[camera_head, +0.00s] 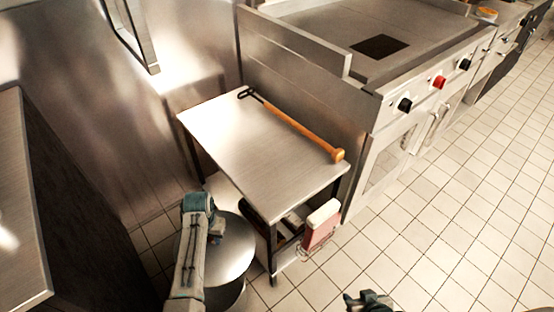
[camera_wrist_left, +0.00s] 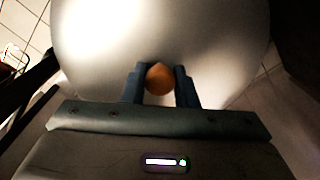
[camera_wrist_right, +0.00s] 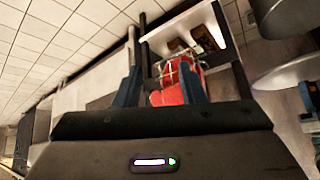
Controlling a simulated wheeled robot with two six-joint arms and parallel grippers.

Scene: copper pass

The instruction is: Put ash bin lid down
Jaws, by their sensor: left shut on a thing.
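The ash bin lid (camera_head: 236,262) is a round, shiny metal disc beside the steel table. It fills much of the left wrist view (camera_wrist_left: 215,40), with an orange-brown knob (camera_wrist_left: 159,79) on top. My left gripper (camera_head: 215,232) is over the lid, its fingers shut on the knob. The ash bin (camera_head: 232,296) is mostly hidden under the lid; I cannot tell whether the lid rests on its rim. My right gripper (camera_head: 368,300) is low at the bottom edge of the head view. In its wrist view (camera_wrist_right: 160,88) the fingers are apart, with nothing held.
A steel table (camera_head: 225,140) carries a long tool with a wooden handle (camera_head: 300,128). A red and white container (camera_head: 320,228) is at the lower shelf's front end. A steel counter (camera_head: 20,200) stands left, a range (camera_head: 375,150) behind. Tiled floor (camera_head: 450,220) is clear at right.

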